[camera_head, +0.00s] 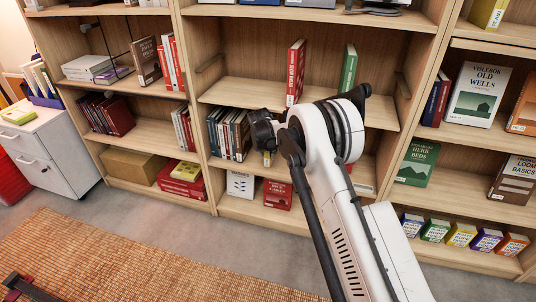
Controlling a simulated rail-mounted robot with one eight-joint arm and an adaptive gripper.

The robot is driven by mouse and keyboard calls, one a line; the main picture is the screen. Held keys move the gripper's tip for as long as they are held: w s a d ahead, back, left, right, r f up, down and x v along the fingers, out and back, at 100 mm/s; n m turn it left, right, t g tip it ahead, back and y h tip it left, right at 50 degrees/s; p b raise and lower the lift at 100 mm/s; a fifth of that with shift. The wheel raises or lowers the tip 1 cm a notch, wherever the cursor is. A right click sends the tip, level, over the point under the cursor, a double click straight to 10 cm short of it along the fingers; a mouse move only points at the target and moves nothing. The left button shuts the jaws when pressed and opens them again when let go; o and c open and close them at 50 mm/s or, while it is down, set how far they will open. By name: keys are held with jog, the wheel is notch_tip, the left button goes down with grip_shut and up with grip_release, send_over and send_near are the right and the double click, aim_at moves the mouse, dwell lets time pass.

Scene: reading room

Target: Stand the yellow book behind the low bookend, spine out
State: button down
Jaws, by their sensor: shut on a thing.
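My gripper (264,132) is a dark shape at the end of my white arm, in front of the middle bay, just right of a row of upright books. A small strip of a yellow book (268,158) shows directly below it. My gripper is shut on this book. Most of the book and the fingertips are hidden, so its spine direction cannot be told. I cannot make out the low bookend with certainty; my arm covers part of the shelf to the right.
The upright row (230,133) stands left of my gripper. A red book (295,72) and a green book (348,68) stand apart on the shelf above. A white box (240,184) and a red box (278,194) sit below. Bay uprights border both sides.

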jog(key=c, duration=1.4)
grip_release()
jog(key=shift+c, duration=0.2)
jog(key=s+a+r+p, duration=0.1)
jog(key=s+r+p, duration=0.1)
jog(key=s, duration=0.4)
jog(key=s+a+r+p, duration=0.2)
jog(key=s+p, duration=0.1)
jog(key=s, duration=0.4)
jog(key=shift+s+r, duration=0.3)
jog(key=shift+r, duration=0.1)
jog(key=shift+r, duration=0.1)
